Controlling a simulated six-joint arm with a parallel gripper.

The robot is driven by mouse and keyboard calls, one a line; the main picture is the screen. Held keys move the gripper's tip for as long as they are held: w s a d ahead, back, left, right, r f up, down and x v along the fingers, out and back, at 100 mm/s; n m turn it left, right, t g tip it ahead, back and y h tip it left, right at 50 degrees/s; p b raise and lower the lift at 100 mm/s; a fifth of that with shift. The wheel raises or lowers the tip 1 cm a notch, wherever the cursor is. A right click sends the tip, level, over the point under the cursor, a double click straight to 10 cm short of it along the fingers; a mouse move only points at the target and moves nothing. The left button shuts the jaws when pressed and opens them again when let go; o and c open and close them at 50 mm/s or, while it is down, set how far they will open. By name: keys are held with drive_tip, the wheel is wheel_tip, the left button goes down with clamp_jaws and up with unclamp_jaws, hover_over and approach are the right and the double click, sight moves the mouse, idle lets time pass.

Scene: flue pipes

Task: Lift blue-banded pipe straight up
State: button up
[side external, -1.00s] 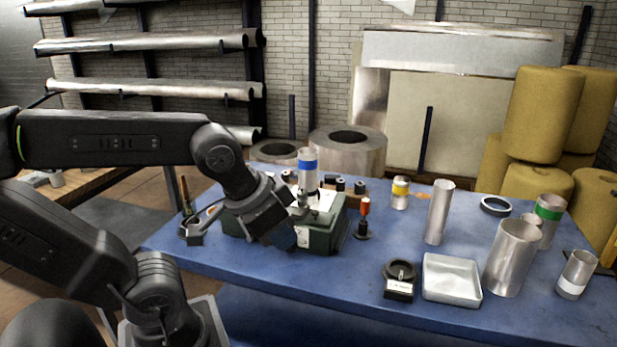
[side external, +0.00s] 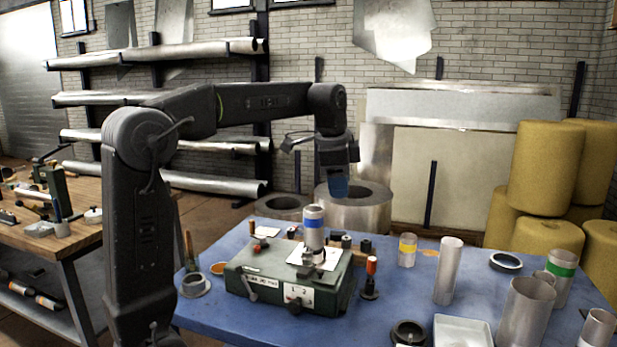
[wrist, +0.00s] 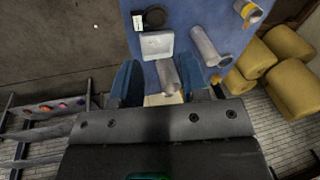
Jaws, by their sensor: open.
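The blue-banded pipe (side external: 314,237) stands upright at the green box (side external: 247,270) in the side view, its blue band near the top. A small clamp-like part sits at its lower end, so its foot is hidden. My gripper (side external: 334,188) hangs above and slightly right of the pipe in the picture, apart from it, with fingers pointing down. In the wrist view my gripper (wrist: 168,88) has its two fingers spread wide. A plain grey pipe shows between them there, apparently farther off on the table. I cannot make out the blue-banded pipe in the wrist view.
A red-tipped tool (side external: 370,277) stands beside the box. A white tray (side external: 463,331) lies at the front.

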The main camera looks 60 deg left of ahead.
drive_tip(key=w+a+f+m+g, duration=0.1)
drive_tip(key=w+a+m, duration=0.1)
drive_tip(key=a, duration=0.4)
drive_tip(key=w+a+f+m, duration=0.1)
drive_tip(key=w+a, duration=0.2)
drive_tip(key=a, duration=0.4)
drive_tip(key=m+g+h, duration=0.1)
drive_tip(key=m, duration=0.3)
hover_over(308, 244)
drive_tip(key=f, duration=1.7)
drive_tip(key=shift+w+a+f, duration=0.15)
drive_tip(key=shift+w+a, duration=0.05)
drive_tip(key=shift+c, duration=0.2)
clamp_jaws()
drive_tip(key=shift+r+n, duration=0.2)
drive_tip(key=shift+n, duration=0.1)
wheel_tip(308, 244, up, 8)
drive_tip(key=shift+r, duration=0.1)
